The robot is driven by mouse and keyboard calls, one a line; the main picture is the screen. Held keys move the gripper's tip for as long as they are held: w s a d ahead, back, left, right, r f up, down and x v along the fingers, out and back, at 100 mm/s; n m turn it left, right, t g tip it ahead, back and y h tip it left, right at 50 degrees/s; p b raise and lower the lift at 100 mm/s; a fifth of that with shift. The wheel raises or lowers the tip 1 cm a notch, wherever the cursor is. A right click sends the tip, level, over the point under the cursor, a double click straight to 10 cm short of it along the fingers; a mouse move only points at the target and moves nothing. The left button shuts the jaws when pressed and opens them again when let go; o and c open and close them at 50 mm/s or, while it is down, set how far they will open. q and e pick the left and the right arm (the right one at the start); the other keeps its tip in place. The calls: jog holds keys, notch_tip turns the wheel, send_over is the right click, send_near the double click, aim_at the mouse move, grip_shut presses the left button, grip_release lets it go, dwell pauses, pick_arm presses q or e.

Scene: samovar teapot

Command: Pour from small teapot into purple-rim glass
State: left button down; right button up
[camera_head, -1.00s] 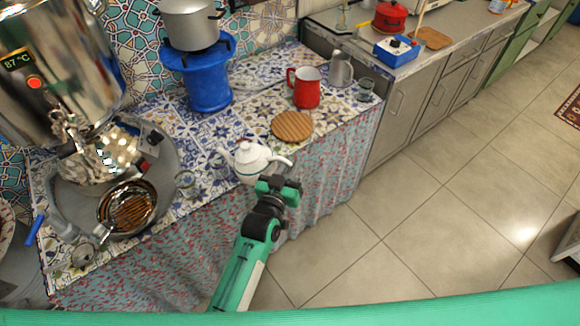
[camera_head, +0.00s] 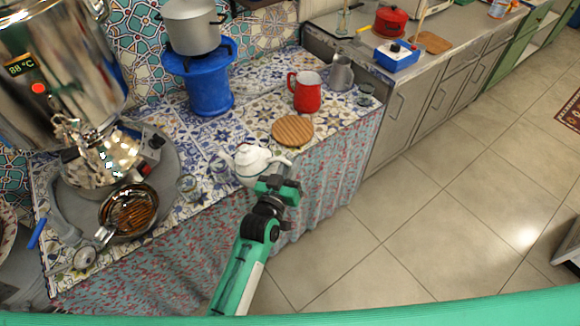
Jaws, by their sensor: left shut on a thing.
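I cannot tell whether the teapot's base touches the counter. A small clear glass (camera_head: 187,187) stands left of the teapot, apart from the spout. Another small glass (camera_head: 365,95) stands at the counter's right end. I cannot make out a purple rim on either. My right gripper is not in view.
A large metal samovar (camera_head: 60,75) stands at left on a grey round tray (camera_head: 182,165), with a strainer pan (camera_head: 128,212) in front. A round wooden board (camera_head: 292,130), red mug (camera_head: 307,95), metal pitcher (camera_head: 341,73) and blue stove (camera_head: 207,88) stand behind the teapot.

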aim_at(284, 159)
pick_arm(q)
jog(key=shift+a+r+n, duration=0.15)
jog(key=shift+r+n, duration=0.15)
jog(key=shift+r, duration=0.55)
jog(key=shift+w+a+r+n+p, duration=0.15)
jog(key=shift+r+n+p, duration=0.2)
jog(key=shift+r, duration=0.2)
jog(key=shift+w+a+r+n+p, duration=0.1)
jog(key=shift+r+n+p, duration=0.2)
jog(key=shift+r, duration=0.2)
dwell(0.8)
jog(key=shift+r, duration=0.1)
dwell(0.9)
jog(key=shift+w+a+r+n+p, duration=0.1)
jog(key=shift+a+r+n+p, duration=0.25)
jog(key=shift+r+p, duration=0.55)
dwell(3.4)
